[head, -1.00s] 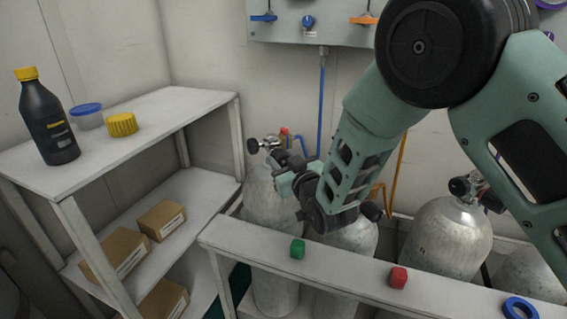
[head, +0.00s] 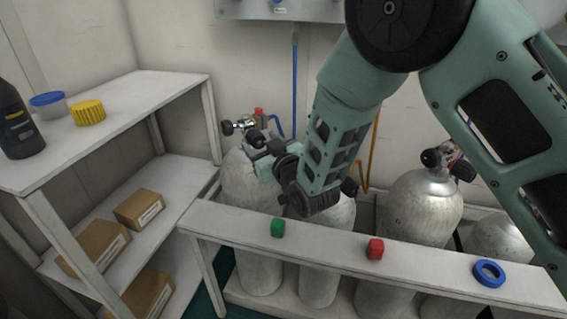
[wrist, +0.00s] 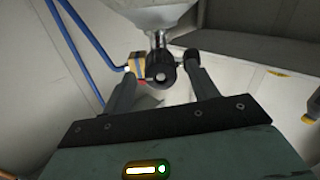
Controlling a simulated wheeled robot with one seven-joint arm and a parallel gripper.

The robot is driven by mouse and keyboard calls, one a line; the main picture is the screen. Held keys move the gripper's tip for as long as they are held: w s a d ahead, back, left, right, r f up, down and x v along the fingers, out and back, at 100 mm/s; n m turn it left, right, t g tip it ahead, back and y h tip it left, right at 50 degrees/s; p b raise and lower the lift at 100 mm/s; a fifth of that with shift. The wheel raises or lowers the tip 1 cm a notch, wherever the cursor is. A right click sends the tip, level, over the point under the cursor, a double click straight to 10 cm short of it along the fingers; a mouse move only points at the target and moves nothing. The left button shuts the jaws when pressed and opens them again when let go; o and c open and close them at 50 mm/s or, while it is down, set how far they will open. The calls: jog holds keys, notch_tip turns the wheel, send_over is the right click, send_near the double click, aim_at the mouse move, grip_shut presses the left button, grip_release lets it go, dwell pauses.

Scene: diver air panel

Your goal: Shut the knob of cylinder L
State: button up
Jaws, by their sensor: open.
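The leftmost grey cylinder (head: 248,185) stands behind the white rail; I cannot read a letter on it. Its valve (head: 243,125) has a black knob (head: 228,128) on the left side and a red part on top. My gripper (head: 258,143) is at the front right of this valve, partly hidden by its own wrist. In the wrist view the cylinder appears upside down at the top. My gripper is open, its two fingers spread to either side of a black round knob (wrist: 163,72) that faces the camera. I cannot tell whether the fingers touch anything.
Another cylinder (head: 425,205) stands at right. White shelves (head: 150,100) stand at left. Blue hoses (wrist: 85,45) run beside the valve.

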jog(key=v, duration=1.5)
jog(key=shift+s+d, duration=0.2)
jog(key=shift+s, duration=0.15)
jog(key=shift+w+f, duration=0.1)
jog(key=shift+f, duration=0.05)
